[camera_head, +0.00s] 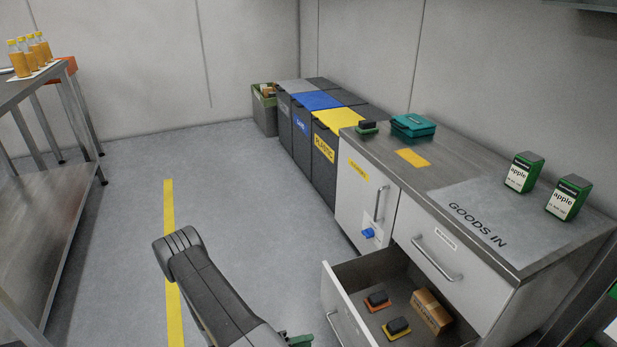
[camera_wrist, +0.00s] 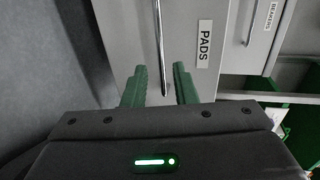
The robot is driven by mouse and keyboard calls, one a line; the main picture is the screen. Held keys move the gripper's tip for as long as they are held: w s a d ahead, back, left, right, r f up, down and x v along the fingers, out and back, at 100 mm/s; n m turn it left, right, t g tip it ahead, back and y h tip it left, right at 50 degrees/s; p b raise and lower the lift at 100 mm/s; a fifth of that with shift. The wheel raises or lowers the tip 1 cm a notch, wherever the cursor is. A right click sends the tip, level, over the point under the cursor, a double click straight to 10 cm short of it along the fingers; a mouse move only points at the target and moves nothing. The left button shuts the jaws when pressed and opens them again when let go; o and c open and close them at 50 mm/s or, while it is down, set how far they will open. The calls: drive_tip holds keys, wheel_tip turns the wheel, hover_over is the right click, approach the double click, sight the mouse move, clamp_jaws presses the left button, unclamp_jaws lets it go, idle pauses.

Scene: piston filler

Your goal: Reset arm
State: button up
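My gripper (camera_wrist: 160,80) shows in the wrist view as two green fingers, spread apart with a gap between them. A vertical bar handle (camera_wrist: 161,45) on a pale front labelled PADS (camera_wrist: 203,42) shows beyond and between the fingertips. I cannot tell whether they touch it. Nothing is visibly held. In the head view my dark arm reaches up from the bottom edge, and only a bit of green gripper (camera_head: 300,340) shows near the open drawer (camera_head: 345,300). The drawer holds an orange-based block (camera_head: 377,301), a yellow-based block (camera_head: 397,327) and a cardboard box (camera_head: 431,311).
The GOODS IN counter (camera_head: 460,195) carries two green apple boxes (camera_head: 523,173), a teal case (camera_head: 413,125) and a green-based block (camera_head: 368,127). Bins (camera_head: 318,100) stand behind it. A steel table (camera_head: 50,190) with bottles (camera_head: 30,55) is at left. Floor between is clear.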

drive_tip(key=b+x, duration=0.2)
drive_tip(key=x, duration=0.8)
drive_tip(key=shift+d, duration=0.2)
drive_tip(key=shift+w, duration=0.15)
